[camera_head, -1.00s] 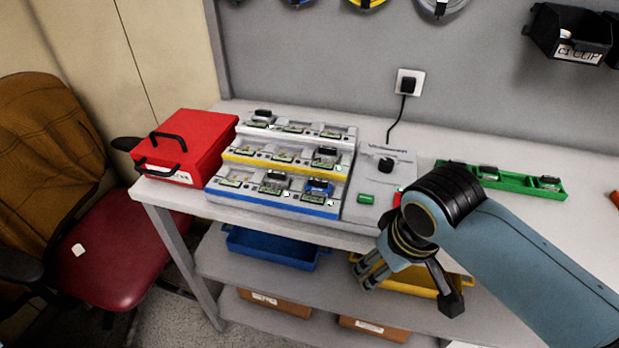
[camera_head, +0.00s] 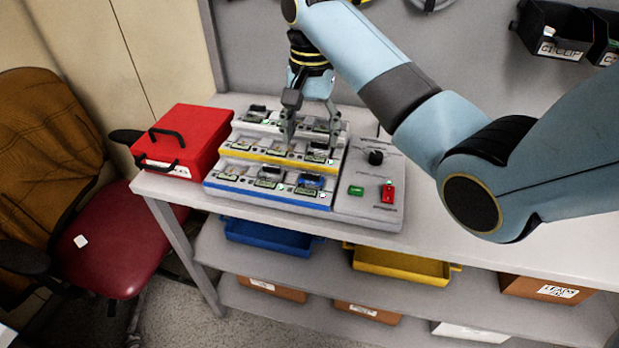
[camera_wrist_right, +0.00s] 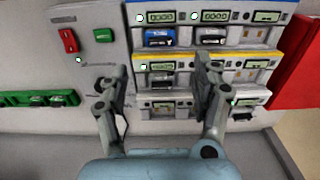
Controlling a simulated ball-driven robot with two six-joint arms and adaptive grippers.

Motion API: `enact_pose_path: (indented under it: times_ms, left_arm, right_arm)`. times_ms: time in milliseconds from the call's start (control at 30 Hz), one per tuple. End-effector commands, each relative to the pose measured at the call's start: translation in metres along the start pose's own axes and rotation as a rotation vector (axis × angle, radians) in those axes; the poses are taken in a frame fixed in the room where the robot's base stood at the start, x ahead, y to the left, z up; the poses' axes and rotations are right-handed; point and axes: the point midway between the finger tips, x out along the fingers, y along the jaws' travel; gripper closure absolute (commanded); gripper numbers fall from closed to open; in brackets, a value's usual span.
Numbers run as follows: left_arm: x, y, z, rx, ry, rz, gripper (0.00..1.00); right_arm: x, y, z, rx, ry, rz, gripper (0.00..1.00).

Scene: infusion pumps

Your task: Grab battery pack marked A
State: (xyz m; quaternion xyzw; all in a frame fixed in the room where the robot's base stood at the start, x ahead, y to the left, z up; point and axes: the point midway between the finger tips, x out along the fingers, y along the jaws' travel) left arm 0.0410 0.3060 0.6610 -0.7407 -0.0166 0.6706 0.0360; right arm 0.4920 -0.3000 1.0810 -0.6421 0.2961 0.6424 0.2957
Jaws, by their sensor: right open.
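Battery packs sit in a stepped charging rack (camera_head: 215,188) with blue, yellow and white-grey tiers. A blue pack (camera_head: 310,181) is at the front right, with a dark pack (camera_head: 270,170) left of it. Another dark pack (camera_head: 318,148) is at the right of the yellow tier, and one (camera_head: 256,110) at the back left. No letter A is readable on any pack. My right gripper (camera_head: 311,138) is open and points down over the rack's back and middle tiers. In the right wrist view the open fingers (camera_wrist_right: 160,70) straddle the middle-right dark pack (camera_wrist_right: 160,79). My left gripper is not in view.
A control panel with a black knob (camera_head: 376,157), green button (camera_head: 356,190) and red switch (camera_head: 388,192) adjoins the rack's right side. A red case (camera_head: 185,138) stands left. A green tray (camera_wrist_right: 40,98) shows in the wrist view. Blue and yellow bins (camera_head: 400,263) sit below.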

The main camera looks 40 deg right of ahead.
Motion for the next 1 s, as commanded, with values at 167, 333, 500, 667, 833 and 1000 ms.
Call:
enact_pose_path:
  times_ms: [167,333,500,667,833,1000]
  left_arm:
    - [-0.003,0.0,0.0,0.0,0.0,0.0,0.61]
    - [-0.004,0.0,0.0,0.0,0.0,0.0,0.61]
    - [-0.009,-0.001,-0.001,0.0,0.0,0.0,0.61]
    - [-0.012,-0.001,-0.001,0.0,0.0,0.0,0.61]
    - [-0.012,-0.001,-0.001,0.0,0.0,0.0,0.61]
    - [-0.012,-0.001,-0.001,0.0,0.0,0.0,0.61]
  right_arm:
    - [0.029,0.0,0.001,0.003,-0.005,0.004,0.35]
    - [0.049,0.0,0.0,0.002,-0.002,0.002,0.35]
    - [0.065,0.0,-0.002,0.002,-0.004,0.004,0.35]
    - [0.09,-0.001,-0.005,0.002,-0.003,0.003,0.35]
    - [0.104,-0.001,-0.005,0.0,-0.001,0.0,0.35]
    - [0.104,-0.001,-0.005,0.0,0.0,0.0,0.35]
